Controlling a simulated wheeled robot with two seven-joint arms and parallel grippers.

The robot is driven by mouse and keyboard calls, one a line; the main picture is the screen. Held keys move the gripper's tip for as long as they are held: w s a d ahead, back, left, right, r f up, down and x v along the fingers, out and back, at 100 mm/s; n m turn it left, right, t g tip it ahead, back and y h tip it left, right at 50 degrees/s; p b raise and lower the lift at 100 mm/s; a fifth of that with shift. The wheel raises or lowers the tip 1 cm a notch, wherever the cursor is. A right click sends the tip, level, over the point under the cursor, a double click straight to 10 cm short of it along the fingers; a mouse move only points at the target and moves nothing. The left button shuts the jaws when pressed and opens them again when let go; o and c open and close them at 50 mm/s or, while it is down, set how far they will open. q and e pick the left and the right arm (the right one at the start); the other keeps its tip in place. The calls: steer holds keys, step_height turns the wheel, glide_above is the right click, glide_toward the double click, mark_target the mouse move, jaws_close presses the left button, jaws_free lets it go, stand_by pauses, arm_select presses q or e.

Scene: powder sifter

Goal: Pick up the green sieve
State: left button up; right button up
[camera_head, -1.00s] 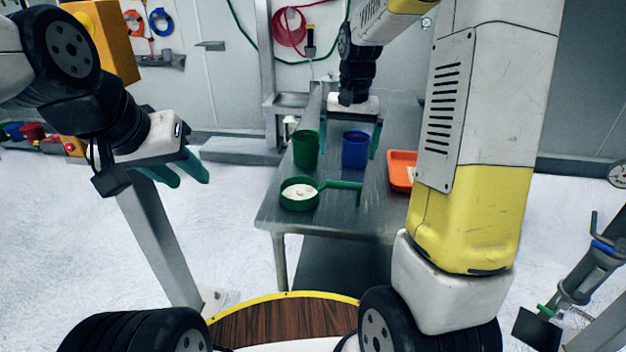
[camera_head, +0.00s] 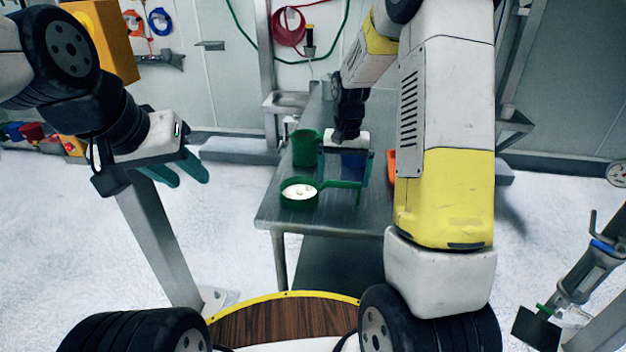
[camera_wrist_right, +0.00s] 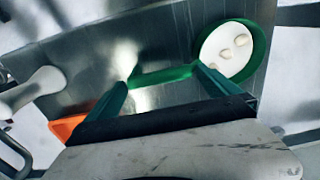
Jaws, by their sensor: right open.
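The green sieve (camera_head: 300,205) sits at the table's near left corner, with white powder and pale lumps in it. Its handle (camera_head: 343,184) points right. In the right wrist view the sieve's rim (camera_wrist_right: 267,48) is at upper right. My right gripper (camera_head: 341,188) is open over the handle. In the right wrist view the handle (camera_wrist_right: 162,77) spans between the fingertips of the gripper (camera_wrist_right: 163,76), running from one finger to the other; contact is unclear. My left gripper (camera_head: 192,183) is open and empty, off to the left of the table.
A green cup (camera_head: 305,148) stands behind the sieve. A blue cup (camera_head: 353,163) is partly hidden behind my right gripper. An orange tray (camera_head: 391,165) is mostly hidden by my right arm; its edge shows in the right wrist view (camera_wrist_right: 66,127). The metal table (camera_head: 290,228) is bare in front.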

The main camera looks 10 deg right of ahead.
steer(key=c, duration=1.8)
steer(key=shift+r, duration=0.1)
steer(key=shift+r, duration=0.4)
steer(key=r, duration=0.2)
steer(key=shift+s+a+r, duration=0.2)
steer(key=shift+s+r, duration=0.05)
steer(key=shift+r, duration=0.15)
steer(key=s+a, duration=0.2)
steer(key=s, duration=0.2)
steer(key=s+a+r, duration=0.1)
steer(key=s+a, duration=0.2)
steer(key=s, duration=0.2)
steer(key=s+a, duration=0.3)
steer(key=s, duration=0.1)
steer(key=shift+s+r, duration=0.15)
steer(key=shift+d, duration=0.1)
